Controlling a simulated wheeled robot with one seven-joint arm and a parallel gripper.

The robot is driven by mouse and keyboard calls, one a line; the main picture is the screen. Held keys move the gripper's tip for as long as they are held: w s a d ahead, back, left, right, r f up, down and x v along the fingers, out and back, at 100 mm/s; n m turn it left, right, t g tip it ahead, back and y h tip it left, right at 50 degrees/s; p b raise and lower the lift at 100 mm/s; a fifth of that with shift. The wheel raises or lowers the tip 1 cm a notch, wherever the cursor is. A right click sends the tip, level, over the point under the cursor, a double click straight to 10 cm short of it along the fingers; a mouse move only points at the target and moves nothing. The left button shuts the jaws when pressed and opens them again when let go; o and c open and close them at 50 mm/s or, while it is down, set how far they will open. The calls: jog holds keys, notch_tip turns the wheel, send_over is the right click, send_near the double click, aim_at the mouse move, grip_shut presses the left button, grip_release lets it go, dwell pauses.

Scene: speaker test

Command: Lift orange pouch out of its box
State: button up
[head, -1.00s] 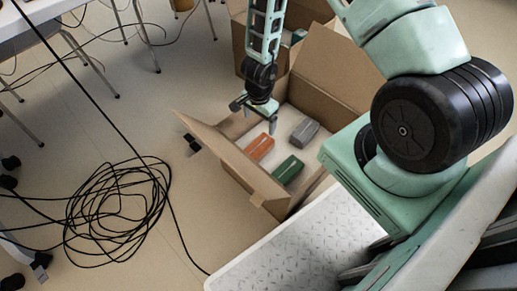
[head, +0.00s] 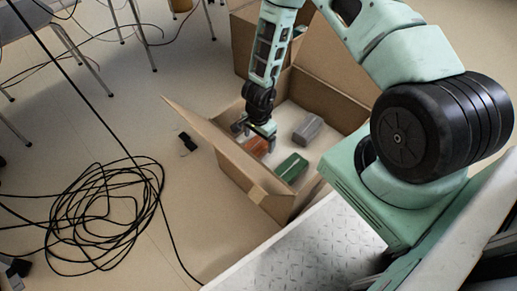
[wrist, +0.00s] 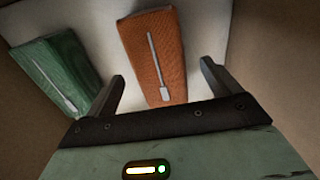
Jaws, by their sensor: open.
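The orange pouch (head: 257,147) lies on the pale floor of the open cardboard box (head: 258,190). My gripper (head: 254,129) is inside the box opening, over the pouch and partly hiding it in the head view. In the wrist view the orange pouch (wrist: 154,55) shows a grey zipper and lies ahead of and between my two open fingers (wrist: 160,80). The fingers are apart and hold nothing. I cannot tell the exact height of the fingertips over the pouch.
A green pouch (head: 291,167) lies beside the orange one, and a grey pouch (head: 307,128) lies farther back in the box. A raised flap (head: 196,122) stands at the box's left. A second box (head: 244,40) is behind. Coiled black cable (head: 105,215) lies on the floor.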

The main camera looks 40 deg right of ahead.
aim_at(259, 143)
notch_tip(259, 143, down, 4)
jog(key=b, duration=0.3)
jog(key=shift+a+f, duration=0.1)
jog(key=shift+f, duration=0.1)
jog(key=shift+r, duration=0.1)
jog(key=shift+c, duration=0.3)
jog(key=c, duration=1)
notch_tip(259, 143, up, 10)
jog(key=p, duration=0.6)
jog(key=shift+p, duration=0.4)
jog(key=shift+r, duration=0.1)
